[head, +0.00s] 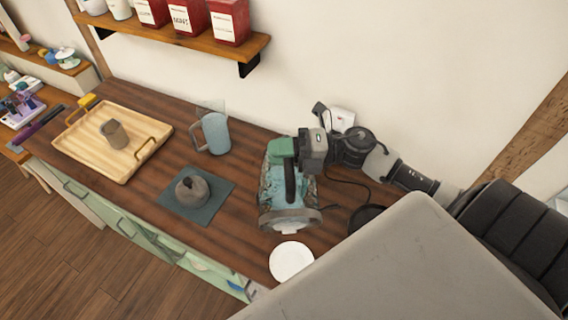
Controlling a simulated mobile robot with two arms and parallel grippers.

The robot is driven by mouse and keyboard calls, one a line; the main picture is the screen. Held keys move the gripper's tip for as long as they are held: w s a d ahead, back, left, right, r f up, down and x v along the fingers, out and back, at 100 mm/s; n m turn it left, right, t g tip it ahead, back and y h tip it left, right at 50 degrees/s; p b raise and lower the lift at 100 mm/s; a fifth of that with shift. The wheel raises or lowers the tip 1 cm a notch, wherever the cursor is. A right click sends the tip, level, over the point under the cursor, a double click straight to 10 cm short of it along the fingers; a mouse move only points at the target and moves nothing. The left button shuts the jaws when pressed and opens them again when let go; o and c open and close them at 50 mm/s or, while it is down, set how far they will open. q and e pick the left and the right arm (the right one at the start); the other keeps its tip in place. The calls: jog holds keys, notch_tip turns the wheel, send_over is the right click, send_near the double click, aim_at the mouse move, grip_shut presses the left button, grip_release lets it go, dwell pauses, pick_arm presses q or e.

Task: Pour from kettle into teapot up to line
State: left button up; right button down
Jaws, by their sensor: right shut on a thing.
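The kettle (271,188), a teal see-through body with a dark handle and a grey ring at its near end, is at the middle right of the head view. My right gripper (292,158) is shut on it at its far, upper end. The kettle looks tilted, but I cannot tell whether it touches the counter. The small grey-brown teapot (192,188) sits on a dark teal mat (222,190), left of the kettle and apart from it. Its fill line and contents are too small to see. My left gripper is out of view.
A pale blue jug (216,133) stands behind the teapot. A wooden tray (75,145) holding a brown cup (115,134) lies left. A white saucer (291,262) is near the front edge. A dark round base (367,216) lies right. A shelf (177,40) with red canisters hangs above.

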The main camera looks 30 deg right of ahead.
aim_at(281, 199)
jog(key=shift+r, duration=0.15)
jog(key=shift+w, duration=0.1)
jog(key=s+a+f+n+b, duration=0.2)
jog(key=s, duration=0.1)
jog(key=s+a+f+n+b, duration=0.1)
jog(key=s+b, duration=0.1)
jog(key=shift+s+f, duration=0.2)
jog(key=shift+f, duration=0.05)
jog(key=shift+s, duration=0.15)
jog(key=shift+s+a+f+n+b, duration=0.1)
jog(key=shift+f+n+b, duration=0.35)
jog(key=shift+b, duration=0.2)
jog(key=shift+s+a+f+n+b, duration=0.2)
jog(key=shift+s+n+b, duration=0.05)
jog(key=shift+s+b, duration=0.1)
jog(key=shift+s+a+f+b, duration=0.15)
jog(key=shift+s+f+b, duration=0.1)
jog(key=shift+f+b, duration=0.3)
jog(key=s+a+f+n+b, duration=0.5)
jog(key=s+f+n+b, duration=0.4)
jog(key=n+b, duration=0.2)
jog(key=shift+a+f+n+b, duration=0.15)
jog(key=shift+f+n+b, duration=0.15)
jog(key=shift+b, duration=0.15)
